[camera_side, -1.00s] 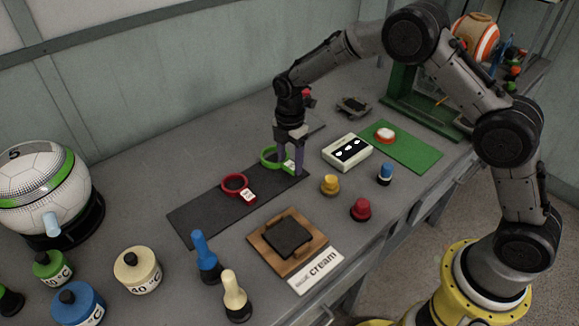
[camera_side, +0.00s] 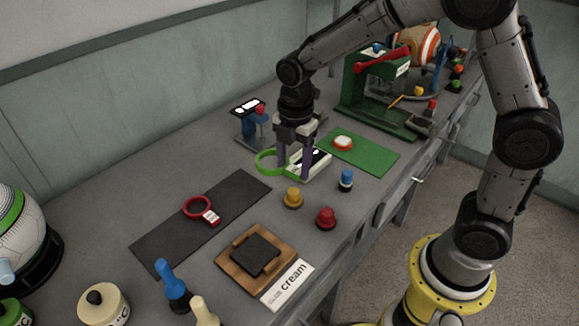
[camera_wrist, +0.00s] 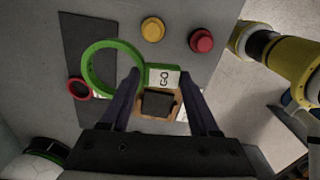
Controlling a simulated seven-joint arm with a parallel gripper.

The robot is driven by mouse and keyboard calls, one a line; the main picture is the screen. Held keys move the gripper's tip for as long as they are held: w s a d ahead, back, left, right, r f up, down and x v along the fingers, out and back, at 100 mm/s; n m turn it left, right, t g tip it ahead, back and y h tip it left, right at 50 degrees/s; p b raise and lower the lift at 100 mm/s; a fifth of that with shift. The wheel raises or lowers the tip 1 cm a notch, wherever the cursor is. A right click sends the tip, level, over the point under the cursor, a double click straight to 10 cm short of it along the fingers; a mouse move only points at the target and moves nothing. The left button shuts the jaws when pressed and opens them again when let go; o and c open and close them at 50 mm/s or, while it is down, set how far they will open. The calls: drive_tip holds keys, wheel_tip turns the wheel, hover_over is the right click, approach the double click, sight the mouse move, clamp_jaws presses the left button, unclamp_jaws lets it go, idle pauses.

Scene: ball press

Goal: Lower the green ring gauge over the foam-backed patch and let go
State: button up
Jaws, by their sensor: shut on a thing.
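My gripper (camera_side: 293,174) is shut on the tab of the green ring gauge (camera_side: 258,163). The ring sticks out to the left of the fingers, off the dark mat and apparently raised above the bench. In the wrist view the green ring gauge (camera_wrist: 86,62) is left of my gripper (camera_wrist: 166,80), its white tab marked "GO" between the fingertips. The patch (camera_side: 343,143), small with a white top and an orange-red edge, lies on the green mat (camera_side: 372,160), right of and behind my gripper. Its foam backing cannot be made out. The wrist view does not show the patch.
A white box with a black display (camera_side: 312,164) stands just behind my fingers, partly hidden. A red ring gauge (camera_side: 187,208) lies on the dark mat (camera_side: 155,238). Yellow (camera_side: 293,198), red (camera_side: 326,218) and blue (camera_side: 346,180) knobs stand in front. A green press (camera_side: 352,100) stands behind the green mat.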

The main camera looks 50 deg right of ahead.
drive_tip(key=w+d+f+m, duration=0.1)
drive_tip(key=w+d+m, duration=0.15)
drive_tip(key=d, duration=0.55)
drive_tip(key=w+d+f+m, duration=0.1)
drive_tip(key=w+d, duration=0.2)
drive_tip(key=d, duration=0.4)
drive_tip(key=s+d+f+m, duration=0.1)
drive_tip(key=s+d+m, duration=0.1)
drive_tip(key=d, duration=0.5)
drive_tip(key=s+d+f+m, duration=0.2)
drive_tip(key=d, duration=0.6)
drive_tip(key=shift+s+a+f, duration=0.1)
drive_tip(key=shift+a+f, duration=0.05)
drive_tip(key=shift+f, duration=1.5)
drive_tip(key=shift+s+a+f, duration=0.1)
drive_tip(key=shift+f, duration=1.5)
drive_tip(key=shift+f, duration=0.45)
drive_tip(key=o, duration=1.5)
wheel_tip(320, 180, up, 14)
drive_tip(key=shift+f, duration=0.1)
